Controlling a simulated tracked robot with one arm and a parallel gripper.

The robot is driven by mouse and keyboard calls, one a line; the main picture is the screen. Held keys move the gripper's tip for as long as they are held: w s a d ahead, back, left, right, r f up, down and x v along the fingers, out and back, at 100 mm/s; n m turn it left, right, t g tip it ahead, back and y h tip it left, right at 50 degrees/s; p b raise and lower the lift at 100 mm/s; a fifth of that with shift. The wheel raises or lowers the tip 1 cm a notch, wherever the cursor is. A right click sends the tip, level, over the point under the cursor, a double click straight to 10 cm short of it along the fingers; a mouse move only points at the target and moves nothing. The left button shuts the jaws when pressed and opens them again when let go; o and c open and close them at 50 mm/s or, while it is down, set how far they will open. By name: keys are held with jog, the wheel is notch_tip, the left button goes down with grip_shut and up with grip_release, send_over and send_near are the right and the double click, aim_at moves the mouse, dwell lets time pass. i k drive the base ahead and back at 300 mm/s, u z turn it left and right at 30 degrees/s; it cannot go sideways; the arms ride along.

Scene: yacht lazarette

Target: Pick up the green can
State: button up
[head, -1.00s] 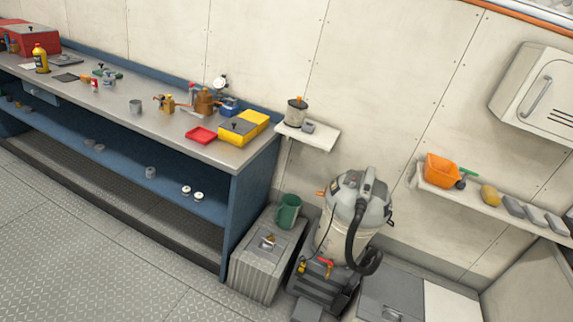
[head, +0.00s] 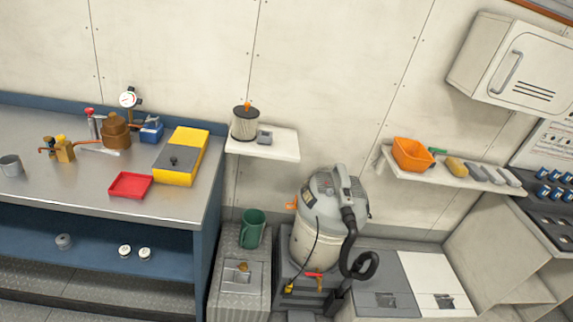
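The green can (head: 251,229), which looks like a jug with a handle on its left side, stands upright on a low grey box (head: 230,262) on the floor. It is between the blue workbench's right end and a grey vacuum cleaner, and nothing covers it. My gripper is not in view.
The blue workbench (head: 212,212) is at left, with a red tray (head: 130,185) and a yellow box (head: 187,142) on top. A small wall shelf (head: 283,146) hangs above the can. The vacuum cleaner (head: 325,225) with its black hose stands close on the right.

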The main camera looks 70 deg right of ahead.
aim_at(253, 220)
jog(key=z, duration=0.6)
jog(key=i, duration=1)
jog(key=z, duration=0.65)
jog(key=k, duration=0.75)
jog(key=z, duration=0.2)
jog(key=i, duration=0.8)
jog(key=u, duration=0.05)
